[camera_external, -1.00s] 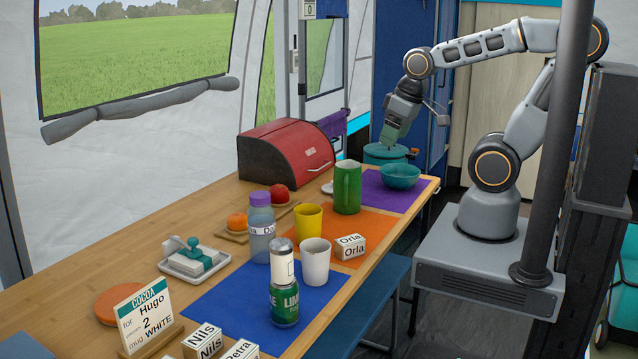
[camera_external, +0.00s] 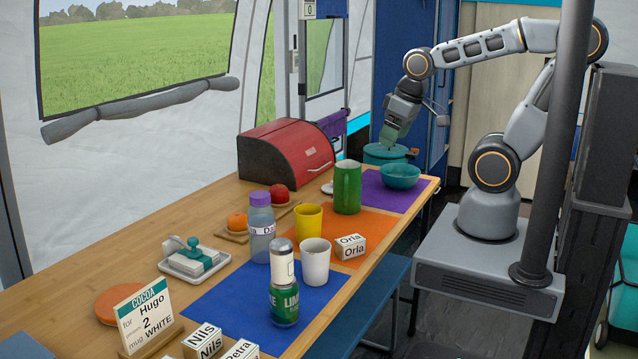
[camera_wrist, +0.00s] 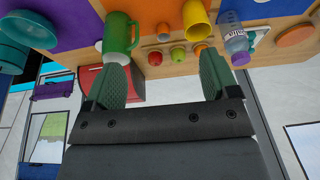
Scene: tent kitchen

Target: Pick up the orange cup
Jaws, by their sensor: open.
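My gripper (camera_external: 388,140) is open and empty, high near the table's far end, apart from all cups. Its two green fingers (camera_wrist: 160,82) are spread in the wrist view.
A teal bowl (camera_external: 400,176) is on the purple mat (camera_external: 402,200), with a teal pot (camera_external: 384,153) behind. A red bread box (camera_external: 285,155) stands by the wall.

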